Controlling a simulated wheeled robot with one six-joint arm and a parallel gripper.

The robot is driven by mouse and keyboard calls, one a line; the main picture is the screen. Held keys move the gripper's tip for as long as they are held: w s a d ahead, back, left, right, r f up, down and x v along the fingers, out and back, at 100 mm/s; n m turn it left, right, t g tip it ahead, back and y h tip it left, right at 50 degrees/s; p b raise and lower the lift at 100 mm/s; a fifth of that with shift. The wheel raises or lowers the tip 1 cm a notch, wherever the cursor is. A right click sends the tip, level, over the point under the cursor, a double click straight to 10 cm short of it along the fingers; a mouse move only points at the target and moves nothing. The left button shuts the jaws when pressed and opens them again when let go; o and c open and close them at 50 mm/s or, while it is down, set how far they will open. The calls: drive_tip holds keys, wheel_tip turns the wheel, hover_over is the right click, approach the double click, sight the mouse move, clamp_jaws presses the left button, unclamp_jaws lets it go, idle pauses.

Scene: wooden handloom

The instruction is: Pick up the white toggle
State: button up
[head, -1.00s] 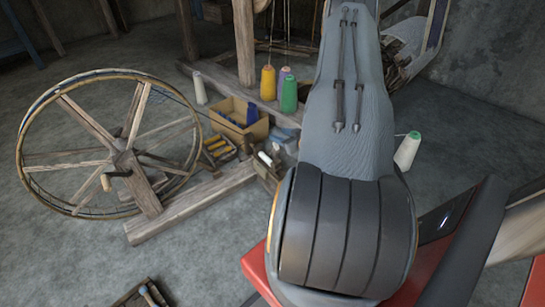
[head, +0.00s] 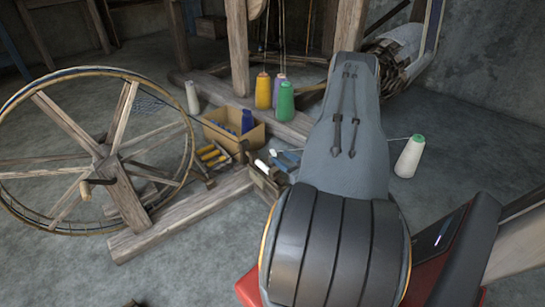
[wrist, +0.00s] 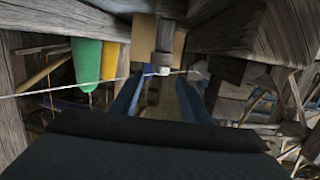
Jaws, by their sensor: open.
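A small white piece, apparently the toggle (wrist: 163,70), shows in the wrist view just beyond the fingertips, close to a thin pale cord. My gripper (wrist: 160,90) is open, with one bluish finger on each side and no object seen held between them. The white piece lies ahead of the gap between the fingers; I cannot tell its exact distance. Small white pieces show left of my arm there, but I cannot tell which is the toggle.
Wooden beams crowd the wrist view at right. Green (head: 286,102) and yellow (head: 263,90) cones stand behind a cardboard box (head: 250,137). A spinning wheel (head: 100,165) stands at left. A white cone (head: 408,158) stands on open floor at right, a thread running from it.

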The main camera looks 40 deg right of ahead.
sight(275, 153)
drive_tip(key=shift+w+d+f+b, duration=0.15)
drive_tip(key=shift+w+b, duration=0.4)
drive_tip(key=shift+w, duration=0.4)
drive_tip(key=shift+w+d+f+b, duration=0.15)
drive_tip(key=shift+w+b, duration=0.4)
drive_tip(key=shift+w, duration=0.35)
drive_tip(key=shift+a, duration=0.1)
clamp_jaws()
